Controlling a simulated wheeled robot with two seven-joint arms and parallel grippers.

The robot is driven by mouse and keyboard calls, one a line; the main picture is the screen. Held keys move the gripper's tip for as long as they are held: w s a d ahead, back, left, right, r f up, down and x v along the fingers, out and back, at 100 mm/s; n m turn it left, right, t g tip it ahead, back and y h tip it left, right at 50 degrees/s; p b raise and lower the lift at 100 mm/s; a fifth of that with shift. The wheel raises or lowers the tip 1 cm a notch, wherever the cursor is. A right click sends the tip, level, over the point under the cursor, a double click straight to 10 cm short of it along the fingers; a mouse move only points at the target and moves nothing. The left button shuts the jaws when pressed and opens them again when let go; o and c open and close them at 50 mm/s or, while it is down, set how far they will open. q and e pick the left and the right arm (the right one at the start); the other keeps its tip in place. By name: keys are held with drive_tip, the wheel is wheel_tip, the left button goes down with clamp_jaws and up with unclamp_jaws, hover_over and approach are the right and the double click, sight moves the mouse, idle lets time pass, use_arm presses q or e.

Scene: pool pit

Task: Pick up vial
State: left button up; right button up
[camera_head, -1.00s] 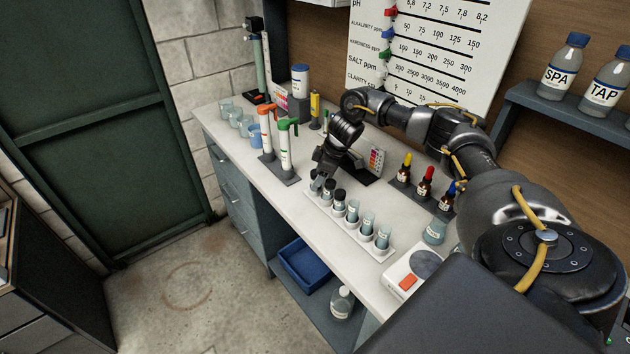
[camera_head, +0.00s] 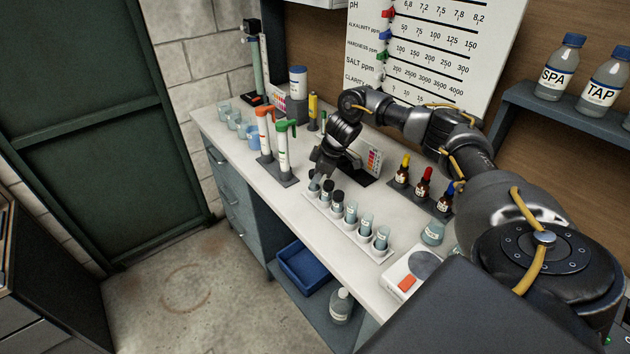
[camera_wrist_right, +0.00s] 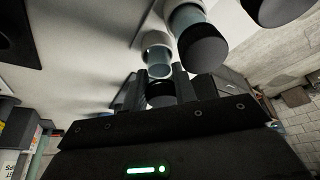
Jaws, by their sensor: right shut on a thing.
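The white vial rack (camera_head: 347,229) stands along the front of the bench with a row of small glass vials. My right gripper (camera_head: 316,178) points down at its far left end, shut on a vial (camera_head: 314,186). In the right wrist view, the fingers (camera_wrist_right: 157,92) close on either side of this vial's dark cap (camera_wrist_right: 160,93), and its clear glass (camera_wrist_right: 158,70) runs to a white rack socket. Whether it has lifted at all I cannot tell. Dark-capped vials (camera_head: 337,201) stand beside it, then vials without dark caps (camera_head: 366,224). My left gripper is not visible.
Two testers, red-topped (camera_head: 265,135) and green-topped (camera_head: 283,145), stand left of my gripper. Dropper bottles (camera_head: 423,186) stand to the right, behind the rack.

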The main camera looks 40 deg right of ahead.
drive_tip(key=shift+r, duration=0.4)
drive_tip(key=s+a+r+b, duration=0.2)
drive_tip(key=s+a+r, duration=0.6)
drive_tip(key=a+r, duration=0.3)
drive_tip(key=shift+s+r, duration=0.4)
